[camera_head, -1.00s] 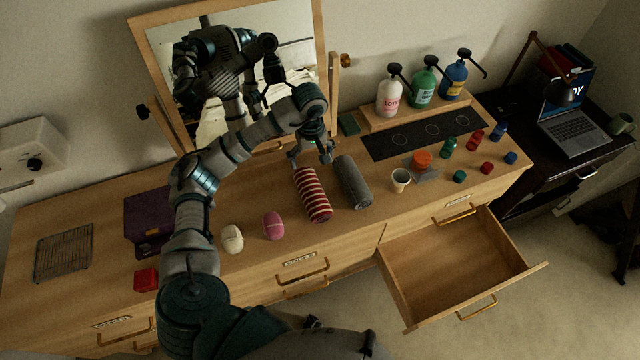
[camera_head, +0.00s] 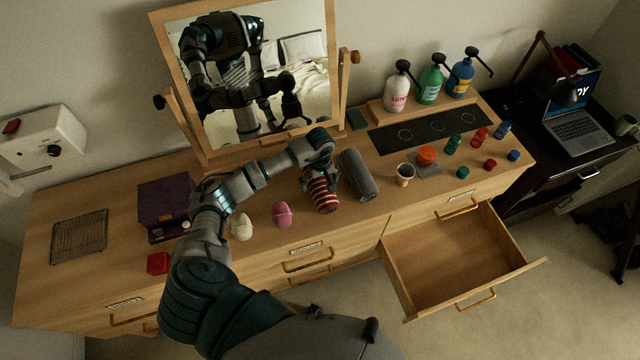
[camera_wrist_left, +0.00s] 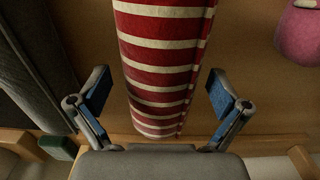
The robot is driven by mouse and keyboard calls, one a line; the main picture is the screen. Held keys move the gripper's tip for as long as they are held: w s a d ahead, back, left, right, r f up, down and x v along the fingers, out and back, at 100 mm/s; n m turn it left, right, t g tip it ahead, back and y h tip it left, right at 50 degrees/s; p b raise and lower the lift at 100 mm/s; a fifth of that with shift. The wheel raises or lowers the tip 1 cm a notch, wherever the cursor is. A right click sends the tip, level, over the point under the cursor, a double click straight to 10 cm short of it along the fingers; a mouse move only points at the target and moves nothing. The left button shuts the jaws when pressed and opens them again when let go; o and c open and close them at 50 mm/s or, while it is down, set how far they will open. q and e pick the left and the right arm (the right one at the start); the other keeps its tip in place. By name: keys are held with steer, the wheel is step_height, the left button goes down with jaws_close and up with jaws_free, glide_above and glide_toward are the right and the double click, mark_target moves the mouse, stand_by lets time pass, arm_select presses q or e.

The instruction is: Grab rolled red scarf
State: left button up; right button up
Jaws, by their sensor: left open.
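The rolled red scarf (camera_head: 323,194) has red and cream stripes and lies on the dresser top between a grey roll and a pink roll. It fills the middle of the left wrist view (camera_wrist_left: 165,60). My left gripper (camera_head: 318,174) is over the scarf's far part in the head view, partly hiding it. In the left wrist view the gripper (camera_wrist_left: 160,98) is open, with one blue-padded finger on each side of the scarf and a gap on both sides. My right gripper is not in view.
A grey roll (camera_head: 357,175) lies close to the right of the scarf. A pink roll (camera_head: 282,214) and a cream roll (camera_head: 242,227) sit to the left. A mirror (camera_head: 250,75) stands behind. An open, empty drawer (camera_head: 455,255) juts out at the front right.

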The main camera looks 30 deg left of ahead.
arm_select(q)
steer(key=shift+f, duration=0.15)
steer(key=shift+a, duration=0.1)
steer(key=c, duration=1.2)
steer(key=shift+o, duration=0.2)
